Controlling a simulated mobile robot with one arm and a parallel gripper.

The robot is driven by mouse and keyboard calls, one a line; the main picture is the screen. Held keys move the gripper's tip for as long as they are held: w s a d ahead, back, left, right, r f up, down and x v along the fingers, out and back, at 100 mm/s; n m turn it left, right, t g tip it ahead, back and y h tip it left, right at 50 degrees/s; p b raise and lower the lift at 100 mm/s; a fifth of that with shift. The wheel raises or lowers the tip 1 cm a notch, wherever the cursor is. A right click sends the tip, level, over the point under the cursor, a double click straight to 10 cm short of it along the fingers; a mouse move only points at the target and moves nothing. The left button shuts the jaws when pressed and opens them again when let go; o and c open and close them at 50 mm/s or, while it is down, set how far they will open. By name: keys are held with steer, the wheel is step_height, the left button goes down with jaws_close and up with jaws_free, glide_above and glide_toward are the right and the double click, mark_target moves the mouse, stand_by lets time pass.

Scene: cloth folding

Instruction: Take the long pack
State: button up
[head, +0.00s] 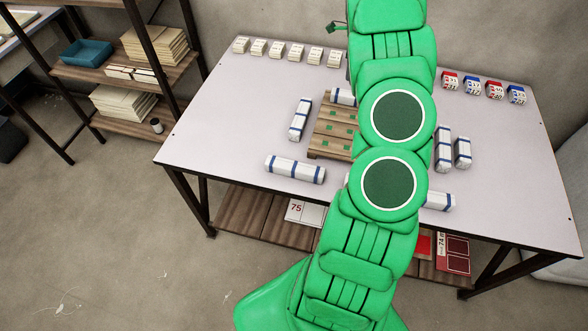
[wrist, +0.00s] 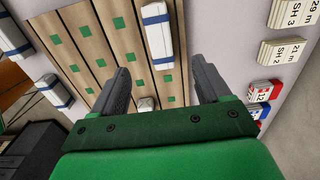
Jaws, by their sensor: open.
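Several white packs with blue bands lie around the slatted wooden pallet. In the head view, one long-looking pack (head: 295,169) lies at the front left, another (head: 300,119) left of the pallet, one (head: 343,97) at its back edge, two (head: 443,148) (head: 462,152) to the right and one (head: 440,201) at the front right, partly hidden. Another pack (wrist: 53,90) shows at left. My arm hides my gripper in the head view.
The pallet (head: 325,142) bears green squares. White labelled blocks (head: 276,49) line the table's back left; red and blue ones (head: 472,85) stand at back right. A shelf (head: 125,75) stands left. The table's left front (head: 215,145) is clear.

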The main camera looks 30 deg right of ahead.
mark_target(296, 166)
stand_by(0.4)
